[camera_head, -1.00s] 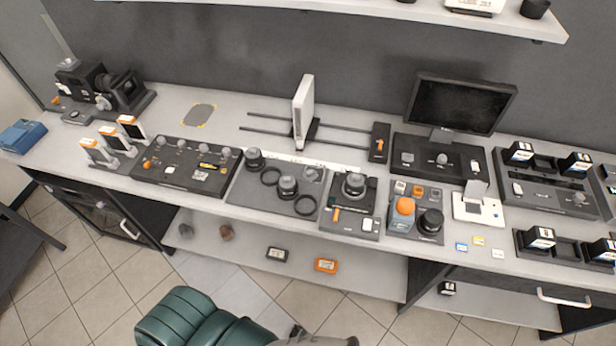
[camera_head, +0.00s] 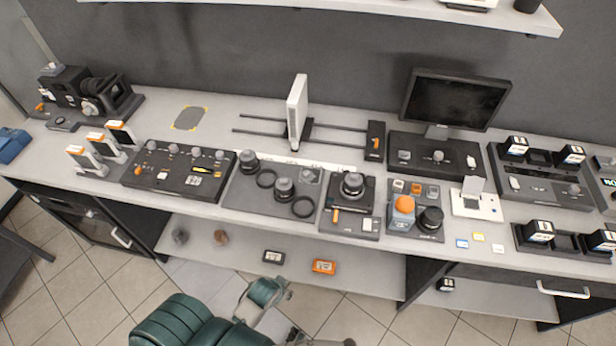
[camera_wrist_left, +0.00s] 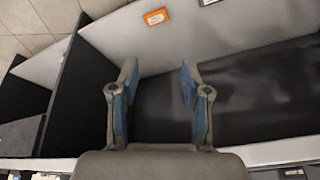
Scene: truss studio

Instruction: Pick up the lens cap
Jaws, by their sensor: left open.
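I cannot single out the lens cap with certainty; dark round pieces sit on the lens mat (camera_head: 238,196), among them a ring (camera_head: 303,207), a second ring (camera_head: 266,178) and a lens (camera_head: 284,189). A black round piece (camera_head: 431,218) is on the pad to the right. My left gripper (camera_wrist_left: 159,78) is open and empty, its blue-padded fingers apart, with the dark space under the bench behind them. In the head view my left arm is at the bottom, in front of the bench; its fingertips are not clear there. My right gripper is not in view.
The bench (camera_head: 150,115) is crowded along its front. An orange box (camera_head: 324,266) lies on the lower shelf (camera_head: 375,270), beside a dark box (camera_head: 273,257). An upright white panel (camera_head: 298,110) and a monitor (camera_head: 457,98) rise at the back. A wall shelf hangs above.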

